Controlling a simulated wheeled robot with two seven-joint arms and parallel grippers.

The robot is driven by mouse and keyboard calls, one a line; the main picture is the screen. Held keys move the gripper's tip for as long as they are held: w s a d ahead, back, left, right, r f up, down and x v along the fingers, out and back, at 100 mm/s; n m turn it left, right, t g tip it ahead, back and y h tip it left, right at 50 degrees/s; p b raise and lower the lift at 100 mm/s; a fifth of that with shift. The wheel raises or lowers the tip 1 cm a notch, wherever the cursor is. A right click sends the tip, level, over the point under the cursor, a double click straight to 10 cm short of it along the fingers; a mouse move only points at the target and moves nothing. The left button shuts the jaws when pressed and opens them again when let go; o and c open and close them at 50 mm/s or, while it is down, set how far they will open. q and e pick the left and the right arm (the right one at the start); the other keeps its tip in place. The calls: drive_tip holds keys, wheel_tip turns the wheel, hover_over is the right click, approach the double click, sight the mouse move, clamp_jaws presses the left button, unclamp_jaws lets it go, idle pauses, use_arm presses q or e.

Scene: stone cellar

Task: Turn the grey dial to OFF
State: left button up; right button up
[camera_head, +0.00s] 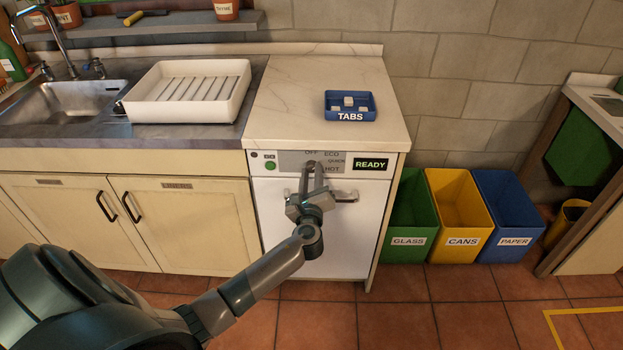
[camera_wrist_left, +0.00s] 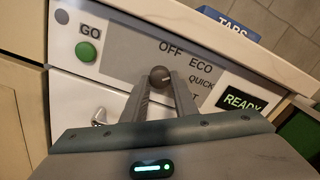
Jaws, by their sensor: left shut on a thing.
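The grey dial (camera_wrist_left: 160,76) sits on the grey panel (camera_wrist_left: 128,42) of the white dishwasher, among the labels OFF, ECO, QUICK and one partly hidden label. The right gripper is not in view.
The dishwasher handle (camera_head: 346,196) is below. A blue TABS tray (camera_head: 374,112) stands on the counter above. Sorting bins (camera_head: 408,243) stand at right.

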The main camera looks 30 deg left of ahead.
use_arm(q)
drive_tip(key=n+b, duration=0.2)
drive_tip(key=n, duration=0.2)
drive_tip(key=shift+f+n+b, duration=0.1)
drive_tip(key=shift+n+b, duration=0.2)
drive_tip(key=shift+b, duration=0.05)
drive_tip(key=n+b, duration=0.1)
drive_tip(key=n, duration=0.1)
drive_tip(key=shift+n, duration=0.4)
drive_tip(key=shift+n+b, duration=0.7)
drive_tip(key=shift+n, duration=0.4)
drive_tip(key=shift+r+n, duration=0.2)
drive_tip(key=shift+n, duration=0.1)
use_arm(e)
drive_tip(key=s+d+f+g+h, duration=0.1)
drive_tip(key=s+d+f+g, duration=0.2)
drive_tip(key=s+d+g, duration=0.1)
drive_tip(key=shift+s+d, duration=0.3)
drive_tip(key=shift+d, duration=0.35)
use_arm(q)
drive_tip(key=o, duration=1.1)
drive_tip(key=shift+s+d, duration=0.1)
